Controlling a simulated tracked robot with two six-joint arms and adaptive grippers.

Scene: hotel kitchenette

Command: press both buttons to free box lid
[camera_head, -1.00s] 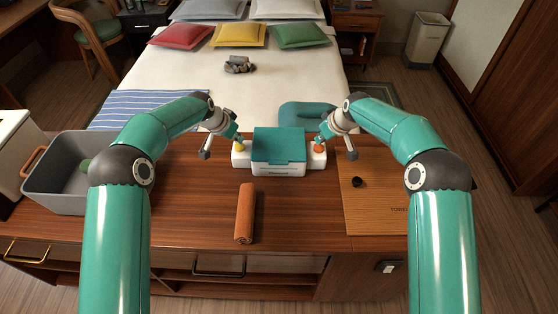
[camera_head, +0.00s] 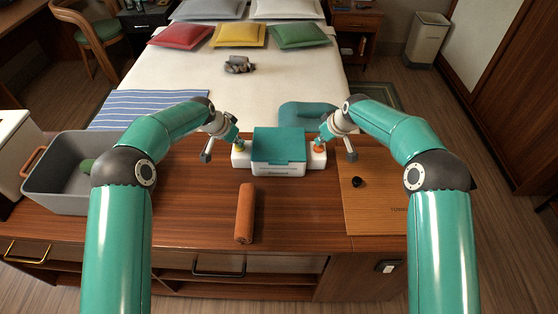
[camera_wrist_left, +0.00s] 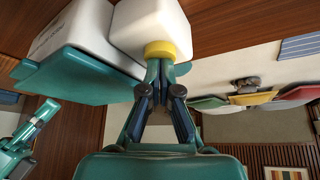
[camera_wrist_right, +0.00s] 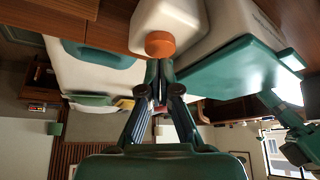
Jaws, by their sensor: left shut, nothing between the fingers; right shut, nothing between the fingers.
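The white box with a teal lid (camera_head: 279,146) stands on the wooden counter, and the lid lies flat on it. A white block flanks it on each side. The left block carries a yellow button (camera_wrist_left: 160,50), the right block an orange button (camera_wrist_right: 160,44). My left gripper (camera_head: 239,143) is shut and empty, its tips at the yellow button; in the left wrist view (camera_wrist_left: 160,66) they appear to touch it. My right gripper (camera_head: 319,143) is shut and empty, its tips at the orange button; in the right wrist view (camera_wrist_right: 160,64) they appear to touch it.
A rolled orange cloth (camera_head: 244,213) lies in front of the box. A grey bin (camera_head: 62,190) stands at left. A bamboo mat (camera_head: 375,210) with a small black object (camera_head: 358,182) lies at right. The bed (camera_head: 190,70) is behind the counter.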

